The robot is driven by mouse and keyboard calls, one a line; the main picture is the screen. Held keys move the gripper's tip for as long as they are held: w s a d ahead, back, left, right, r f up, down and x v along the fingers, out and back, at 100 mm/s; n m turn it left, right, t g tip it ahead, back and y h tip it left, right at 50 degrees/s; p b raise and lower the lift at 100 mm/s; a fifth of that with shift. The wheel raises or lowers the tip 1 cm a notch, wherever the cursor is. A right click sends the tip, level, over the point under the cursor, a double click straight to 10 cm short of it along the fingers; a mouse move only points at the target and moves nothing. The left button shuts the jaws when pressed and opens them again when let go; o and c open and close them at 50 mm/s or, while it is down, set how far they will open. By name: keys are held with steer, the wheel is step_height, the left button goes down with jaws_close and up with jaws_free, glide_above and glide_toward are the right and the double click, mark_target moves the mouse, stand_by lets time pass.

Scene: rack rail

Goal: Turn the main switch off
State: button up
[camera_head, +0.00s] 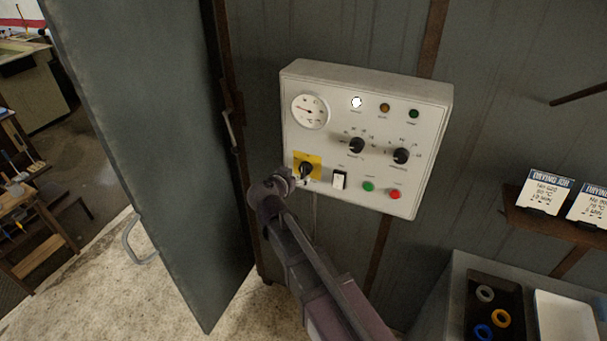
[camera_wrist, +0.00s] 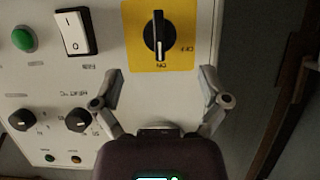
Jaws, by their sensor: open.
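The main switch is a black rotary knob (camera_head: 305,169) on a yellow plate (camera_head: 313,160), at the lower left of the pale control panel (camera_head: 330,82). In the wrist view the knob (camera_wrist: 158,35) is seen close up, upside down, its handle in line with the ON mark; OFF is printed to one side. My gripper (camera_wrist: 160,74) is open and empty, its two fingers spread to either side below the knob in that view, apparently not around it. In the head view my gripper (camera_head: 291,179) is close to the knob at its lower left.
A white rocker switch (camera_head: 339,180), a green button (camera_head: 368,187) and a red button (camera_head: 394,194) sit right of the main switch. Two black dials (camera_head: 356,145) and a lit white lamp (camera_head: 356,102) are above. An open grey door (camera_head: 150,130) stands left of the panel.

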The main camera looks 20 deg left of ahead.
mark_target(302, 171)
steer(key=shift+b+x, duration=1.05)
steer(key=shift+x, duration=2.35)
steer(key=c, duration=1.2)
